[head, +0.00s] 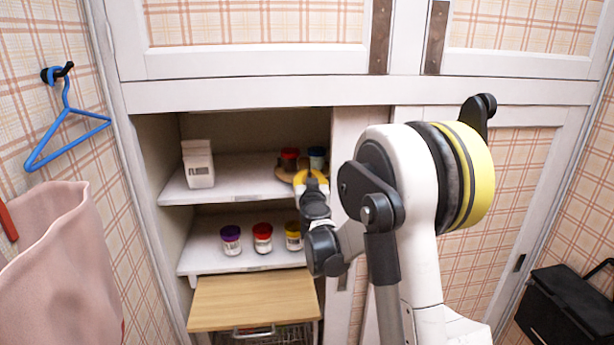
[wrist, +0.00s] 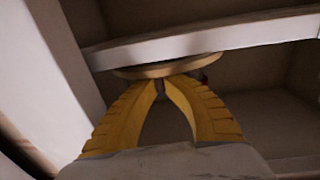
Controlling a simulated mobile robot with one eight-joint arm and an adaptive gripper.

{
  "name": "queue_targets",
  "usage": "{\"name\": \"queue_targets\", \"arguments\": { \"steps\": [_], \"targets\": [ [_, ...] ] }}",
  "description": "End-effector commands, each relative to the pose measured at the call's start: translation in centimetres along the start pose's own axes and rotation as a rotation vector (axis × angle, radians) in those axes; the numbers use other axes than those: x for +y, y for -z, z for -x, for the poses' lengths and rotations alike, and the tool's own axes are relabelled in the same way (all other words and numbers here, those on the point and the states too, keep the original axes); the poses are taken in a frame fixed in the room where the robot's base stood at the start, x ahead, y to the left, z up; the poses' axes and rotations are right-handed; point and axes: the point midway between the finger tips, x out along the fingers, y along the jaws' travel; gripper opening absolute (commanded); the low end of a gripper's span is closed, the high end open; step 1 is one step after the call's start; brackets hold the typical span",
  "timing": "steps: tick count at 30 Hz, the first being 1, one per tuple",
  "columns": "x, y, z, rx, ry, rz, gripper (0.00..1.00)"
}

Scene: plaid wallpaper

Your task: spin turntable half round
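The turntable is a round wooden disc (head: 284,175) on the upper cupboard shelf, partly hidden by my arm. A jar with a red lid (head: 290,158) and a jar with a dark teal lid (head: 317,158) stand on or by it. In the wrist view, the disc's rim (wrist: 130,72) crosses just beyond my fingertips. My gripper (head: 308,178) is at the front of the disc. Its yellow fingers (wrist: 162,82) bow inward with their tips almost together at the rim. I cannot tell whether they touch it.
A white box-like container (head: 198,164) stands on the upper shelf at left. Jars with purple (head: 231,240), red (head: 262,238) and yellow (head: 293,236) lids stand on the lower shelf. A wooden board (head: 252,303) juts out below. The cupboard's door panel (head: 357,150) is close on the right.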

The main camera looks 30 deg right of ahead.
Motion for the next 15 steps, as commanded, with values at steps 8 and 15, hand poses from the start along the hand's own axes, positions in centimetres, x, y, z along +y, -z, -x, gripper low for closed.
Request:
{"name": "queue_targets", "arguments": {
  "steps": [8, 15],
  "targets": [
    [0.41, -0.27, 0.14, -0.001, -0.007, -0.002, 0.00],
    [0.35, -0.26, 0.12, -0.001, -0.006, -0.002, 0.33]
  ]
}}
